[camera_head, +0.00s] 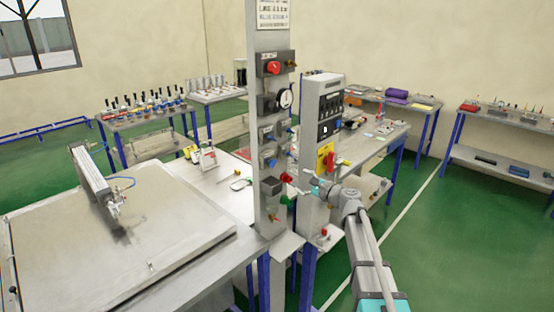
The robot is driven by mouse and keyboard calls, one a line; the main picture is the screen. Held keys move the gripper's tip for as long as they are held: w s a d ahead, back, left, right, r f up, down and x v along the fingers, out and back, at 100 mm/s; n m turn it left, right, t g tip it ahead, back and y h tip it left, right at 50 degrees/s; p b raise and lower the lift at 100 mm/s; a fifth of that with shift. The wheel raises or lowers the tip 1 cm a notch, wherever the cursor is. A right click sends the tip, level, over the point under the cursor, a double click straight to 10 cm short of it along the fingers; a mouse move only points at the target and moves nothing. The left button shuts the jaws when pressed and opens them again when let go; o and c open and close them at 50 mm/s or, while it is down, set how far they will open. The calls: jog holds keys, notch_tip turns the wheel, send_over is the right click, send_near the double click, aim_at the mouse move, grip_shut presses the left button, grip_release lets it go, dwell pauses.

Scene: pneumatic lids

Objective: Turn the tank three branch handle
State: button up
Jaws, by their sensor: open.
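My arm reaches in from the lower right, and my gripper (311,187) is at the grey panel column, small in the picture. I take it as open, with nothing visible held in it. A red knob (286,177) is on the tall grey post just left of my gripper, and a green handle (284,199) is a little below it. A blue handle (273,162) is higher on the same post. A red upright lever (330,161) is on the shorter column behind the gripper. I cannot tell which is the tank three branch handle, or whether the gripper touches any.
A round gauge (285,98) and a red switch (273,68) are higher on the post. A workbench (190,255) with a tilted cylinder unit (95,185) fills the left. Tables with tools stand behind. The green floor at right is clear.

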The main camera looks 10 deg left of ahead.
aim_at(275, 163)
jog(key=shift+w+r+m, duration=0.3)
jog(key=shift+w+r, duration=0.05)
jog(key=shift+r, duration=0.1)
jog(key=x, duration=1.3)
jog(key=shift+w+a+r, duration=0.2)
jog(key=shift+w+r, duration=0.05)
jog(key=shift+w, duration=0.1)
